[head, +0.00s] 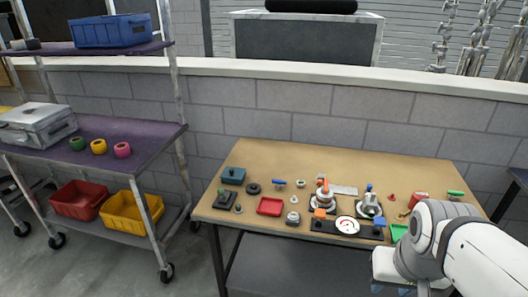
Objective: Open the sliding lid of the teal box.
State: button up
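The teal box (233,176) is small and sits at the back left corner of the wooden workbench (290,158). Its top looks closed, with a small dark shape on it; the lid's details are too small to tell. My arm shows at the lower right, in front of the bench's right end and far from the box.
Near the box are a dark ring (253,188), a dark block with a green knob (224,198) and a red tray (270,206). Several tools and parts crowd the bench's right half. A purple-topped cart (120,140) stands left. A block wall is behind.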

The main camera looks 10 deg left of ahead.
aim_at(233, 170)
jog(key=u, duration=0.3)
jog(key=k, duration=0.75)
jog(key=z, duration=0.9)
jog(key=k, duration=0.25)
jog(key=u, duration=1.9)
jog(key=i, duration=1.5)
jog(key=z, duration=0.75)
jog(key=i, duration=0.7)
jog(key=z, duration=0.4)
jog(key=k, duration=0.9)
jog(key=z, duration=0.15)
jog(key=i, duration=0.9)
jog(key=u, duration=0.05)
